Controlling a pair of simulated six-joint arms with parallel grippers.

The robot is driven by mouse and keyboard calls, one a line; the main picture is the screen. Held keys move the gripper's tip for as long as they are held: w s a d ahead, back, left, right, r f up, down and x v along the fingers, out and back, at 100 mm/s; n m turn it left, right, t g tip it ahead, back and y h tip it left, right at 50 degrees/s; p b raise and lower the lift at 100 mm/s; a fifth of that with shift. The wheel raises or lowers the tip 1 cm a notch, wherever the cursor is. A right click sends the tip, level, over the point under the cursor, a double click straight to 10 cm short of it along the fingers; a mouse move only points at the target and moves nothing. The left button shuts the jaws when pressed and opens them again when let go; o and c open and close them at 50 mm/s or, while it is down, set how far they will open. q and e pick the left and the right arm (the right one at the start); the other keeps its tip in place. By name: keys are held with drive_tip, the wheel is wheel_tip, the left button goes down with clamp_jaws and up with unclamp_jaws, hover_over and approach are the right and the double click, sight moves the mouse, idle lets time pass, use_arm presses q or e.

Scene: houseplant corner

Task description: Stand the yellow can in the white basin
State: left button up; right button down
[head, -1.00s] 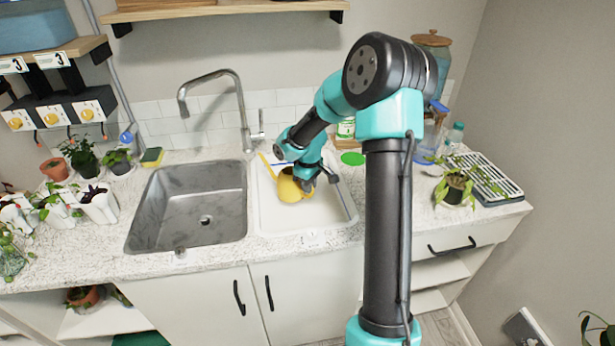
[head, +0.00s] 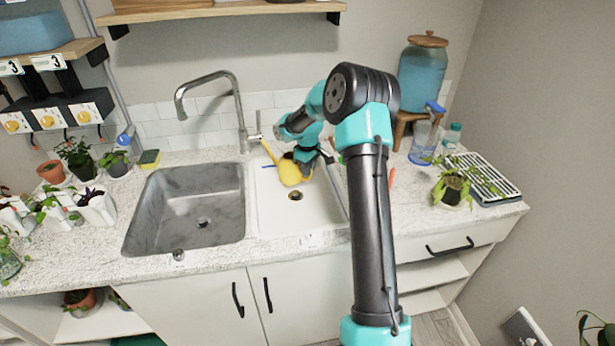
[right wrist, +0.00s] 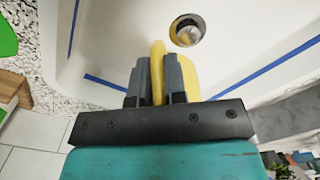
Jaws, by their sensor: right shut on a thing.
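The yellow can (head: 290,174) is over the back part of the white basin (head: 318,211), with its spout toward the back left. My right gripper (head: 304,160) is shut on the can's handle. The right wrist view shows the gripper (right wrist: 157,88) with a yellow strip between its fingers and the can's body (right wrist: 182,78) just behind them. I cannot tell whether the can's bottom touches the basin floor. The basin shows a drain (right wrist: 187,30) and blue lines (right wrist: 105,83) in the right wrist view. My left gripper is not in view.
A steel sink (head: 190,212) lies left of the basin, with a tall tap (head: 240,110) behind. Potted plants (head: 75,160) stand at the left. A water dispenser (head: 422,72), a spray bottle (head: 424,135) and a drying rack (head: 485,178) are at the right.

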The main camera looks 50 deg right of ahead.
drive_tip(key=shift+f, duration=1.75)
drive_tip(key=shift+f, duration=0.15)
drive_tip(key=c, duration=1.2)
unclamp_jaws()
drive_tip(key=shift+o, duration=0.2)
wheel_tip(320, 180, up, 12)
drive_tip(key=shift+r, duration=0.15)
